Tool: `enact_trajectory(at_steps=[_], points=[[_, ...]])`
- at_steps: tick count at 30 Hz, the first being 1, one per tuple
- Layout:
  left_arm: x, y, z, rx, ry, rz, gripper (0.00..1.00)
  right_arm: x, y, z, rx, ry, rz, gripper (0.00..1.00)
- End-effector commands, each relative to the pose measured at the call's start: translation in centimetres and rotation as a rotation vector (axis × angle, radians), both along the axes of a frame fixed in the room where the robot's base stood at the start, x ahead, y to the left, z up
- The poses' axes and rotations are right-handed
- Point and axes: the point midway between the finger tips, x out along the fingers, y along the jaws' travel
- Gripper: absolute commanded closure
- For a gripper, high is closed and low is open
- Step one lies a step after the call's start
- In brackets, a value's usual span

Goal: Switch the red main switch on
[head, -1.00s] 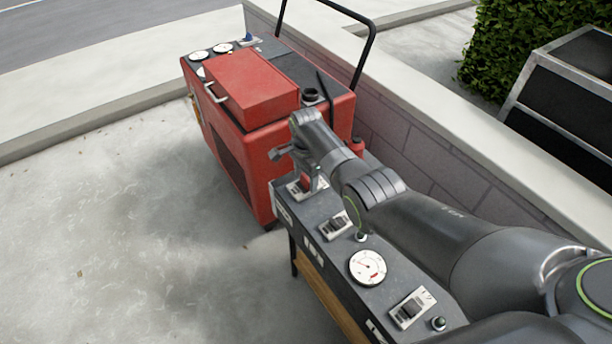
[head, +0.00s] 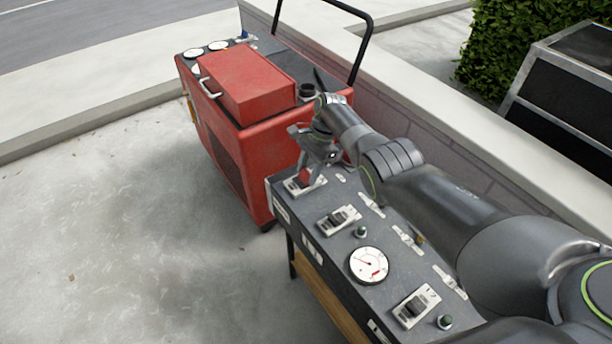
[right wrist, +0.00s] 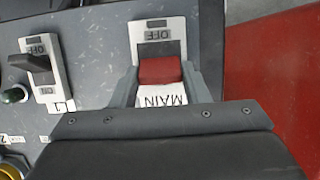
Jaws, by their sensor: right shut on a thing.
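The red main switch (right wrist: 160,71) sits on a white plate at the far end of the grey panel. It also shows in the head view (head: 305,177). In the right wrist view the plate reads OFF above the red lever and MAIN below it, both upside down. My right gripper (right wrist: 162,82) is shut on the lever, with one finger on each side. In the head view this gripper (head: 307,172) reaches down to the panel's far end. I cannot tell whether the switch is on or off. My left gripper is not in view.
The panel (head: 300,215) also carries a dark L1 switch (head: 338,219), a round gauge (head: 369,265) and another dark switch (head: 414,307). A red machine (head: 243,160) stands just beyond. A low wall (head: 440,170) runs along the right. Pavement at left is clear.

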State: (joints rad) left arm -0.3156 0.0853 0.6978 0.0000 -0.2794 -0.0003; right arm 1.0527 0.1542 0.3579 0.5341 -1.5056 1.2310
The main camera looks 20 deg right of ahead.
Motion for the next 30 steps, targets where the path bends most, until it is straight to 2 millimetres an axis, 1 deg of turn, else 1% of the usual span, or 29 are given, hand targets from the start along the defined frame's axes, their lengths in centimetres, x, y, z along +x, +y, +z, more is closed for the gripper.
enact_trajectory(at_steps=[1, 12, 13, 18, 26, 30], points=[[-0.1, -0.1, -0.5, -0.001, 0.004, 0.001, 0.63, 0.0, -0.2, -0.3, 0.011, 0.005, -0.002, 0.81], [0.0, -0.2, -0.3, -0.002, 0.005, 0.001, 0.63, 0.0, -0.1, -0.1, 0.028, 0.009, 0.000, 0.81], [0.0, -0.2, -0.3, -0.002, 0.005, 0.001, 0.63, 0.0, -0.1, -0.1, 0.027, 0.009, 0.000, 0.57], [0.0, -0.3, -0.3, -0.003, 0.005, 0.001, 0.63, 0.0, -0.1, 0.0, 0.027, 0.009, 0.000, 0.36], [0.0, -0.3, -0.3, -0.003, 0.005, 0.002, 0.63, 0.0, -0.1, 0.0, 0.027, 0.009, 0.000, 0.36], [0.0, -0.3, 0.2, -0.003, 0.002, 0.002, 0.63, 0.2, -0.5, 1.1, 0.026, 0.007, -0.001, 0.36]])
